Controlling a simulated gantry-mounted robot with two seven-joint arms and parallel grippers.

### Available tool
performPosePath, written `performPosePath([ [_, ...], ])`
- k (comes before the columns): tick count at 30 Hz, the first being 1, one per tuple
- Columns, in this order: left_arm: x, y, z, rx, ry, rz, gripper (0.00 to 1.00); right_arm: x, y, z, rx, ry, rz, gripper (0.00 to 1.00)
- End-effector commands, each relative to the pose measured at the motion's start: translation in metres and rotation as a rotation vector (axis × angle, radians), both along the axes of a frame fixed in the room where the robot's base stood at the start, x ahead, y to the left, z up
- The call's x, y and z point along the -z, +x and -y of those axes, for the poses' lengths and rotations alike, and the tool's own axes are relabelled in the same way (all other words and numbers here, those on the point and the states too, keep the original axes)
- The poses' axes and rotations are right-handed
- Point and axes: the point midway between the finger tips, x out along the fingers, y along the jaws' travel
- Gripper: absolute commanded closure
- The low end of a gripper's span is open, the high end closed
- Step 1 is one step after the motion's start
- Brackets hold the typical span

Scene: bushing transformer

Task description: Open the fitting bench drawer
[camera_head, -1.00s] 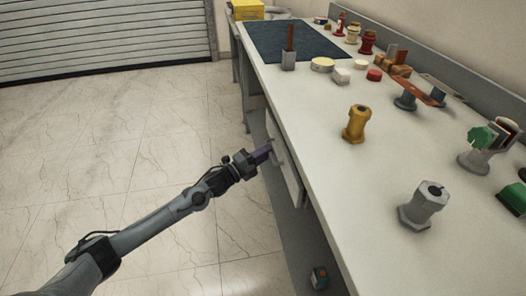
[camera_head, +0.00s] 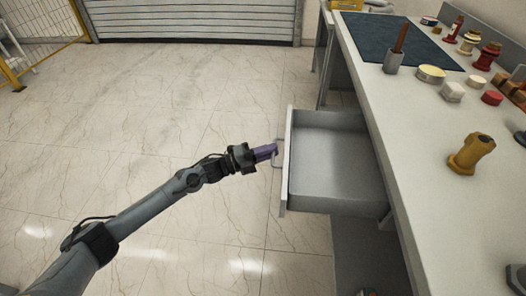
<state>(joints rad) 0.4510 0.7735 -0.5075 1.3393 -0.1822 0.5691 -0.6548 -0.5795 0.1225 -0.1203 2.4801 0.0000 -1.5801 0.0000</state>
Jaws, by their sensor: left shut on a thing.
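The fitting bench (camera_head: 432,150) runs along the right side with a pale top. Its drawer (camera_head: 335,165) is pulled well out to the left, and its grey inside shows empty. The drawer's front panel (camera_head: 288,180) faces left and carries a thin bar handle (camera_head: 277,156). My left gripper (camera_head: 272,152), with purple fingers, is shut on that handle. The fingertips partly hide the handle.
A mustard fitting (camera_head: 470,155) stands on the bench, with a dark mat (camera_head: 395,40), a grey cup (camera_head: 393,62) and several small parts further back. Tiled floor (camera_head: 180,110) left of the drawer is clear. A yellow fence (camera_head: 40,45) stands far left.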

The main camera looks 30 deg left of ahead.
Motion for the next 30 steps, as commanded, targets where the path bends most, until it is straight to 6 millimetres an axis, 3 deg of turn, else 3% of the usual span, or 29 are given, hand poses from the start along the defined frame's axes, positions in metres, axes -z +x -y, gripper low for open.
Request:
performPosePath([
  [14,-0.0005,0.0009,0.0022,0.014,0.0,0.001,1.0,0.0014,-0.0002,-0.0015,0.004,0.007,-0.001,0.21],
  [15,-0.0005,0.0009,0.0022,0.014,0.0,0.001,0.83,0.0014,-0.0003,-0.0015,0.004,0.007,-0.001,0.21],
  [19,-0.0004,0.0009,0.0023,0.014,0.0,0.001,0.63,0.0015,-0.0004,-0.0014,0.004,0.006,-0.002,0.21],
  [30,0.0,-0.0013,-0.0001,0.012,0.001,-0.001,0.62,0.0,-0.0006,0.0005,-0.002,-0.002,-0.002,0.21],
])
